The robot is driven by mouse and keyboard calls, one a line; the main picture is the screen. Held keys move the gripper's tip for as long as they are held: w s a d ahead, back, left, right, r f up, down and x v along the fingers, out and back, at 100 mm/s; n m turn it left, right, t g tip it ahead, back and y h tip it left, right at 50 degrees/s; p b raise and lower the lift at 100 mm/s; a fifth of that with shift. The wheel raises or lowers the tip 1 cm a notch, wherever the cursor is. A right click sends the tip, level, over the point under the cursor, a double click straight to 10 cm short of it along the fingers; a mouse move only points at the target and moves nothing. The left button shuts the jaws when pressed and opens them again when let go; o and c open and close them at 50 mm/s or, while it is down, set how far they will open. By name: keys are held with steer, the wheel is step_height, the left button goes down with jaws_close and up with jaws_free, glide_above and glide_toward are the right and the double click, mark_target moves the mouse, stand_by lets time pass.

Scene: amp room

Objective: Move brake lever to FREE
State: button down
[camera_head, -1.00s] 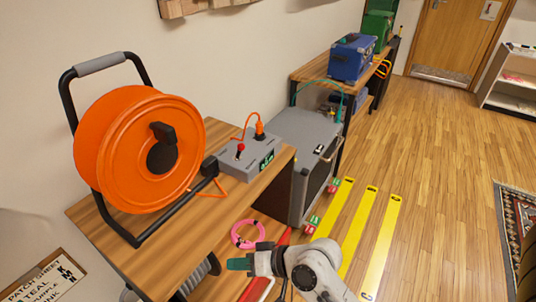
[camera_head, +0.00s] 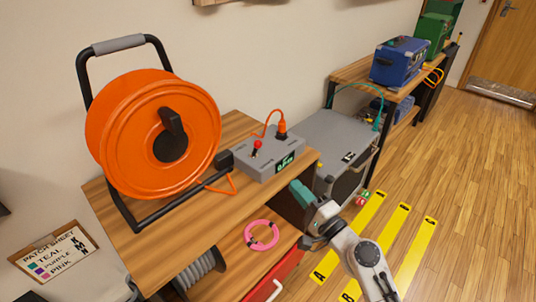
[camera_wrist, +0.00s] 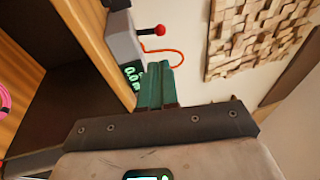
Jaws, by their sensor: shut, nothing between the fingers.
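An orange cable reel (camera_head: 130,130) stands in a black frame on the wooden desk. A black lever (camera_head: 172,121) sits at its hub, pointing up; no brake wording is legible. A small black block (camera_head: 224,160) is at the frame's right foot. A grey box (camera_head: 268,152) with a red-knobbed lever (camera_head: 256,149) stands right of the reel. The box (camera_wrist: 125,45) and red knob (camera_wrist: 159,30) also show in the wrist view. My gripper (camera_head: 299,190) has teal fingers, shut and empty, just off the desk's right edge, apart from the box; its fingers show in the wrist view (camera_wrist: 155,85).
A pink cable coil (camera_head: 261,235) lies on the lower shelf. A grey cabinet (camera_head: 335,135) stands right of the desk. A patch-sheet board (camera_head: 52,252) is at lower left. Yellow strips (camera_head: 385,235) mark the open wooden floor at right.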

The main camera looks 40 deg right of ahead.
steer(key=p, duration=0.3)
glide_toward(260, 146)
steer(key=x, duration=0.5)
steer(key=shift+p+x, duration=0.3)
steer(key=shift+x, duration=0.6)
steer(key=shift+w+p, duration=0.1)
steer(key=shift+p, duration=0.45)
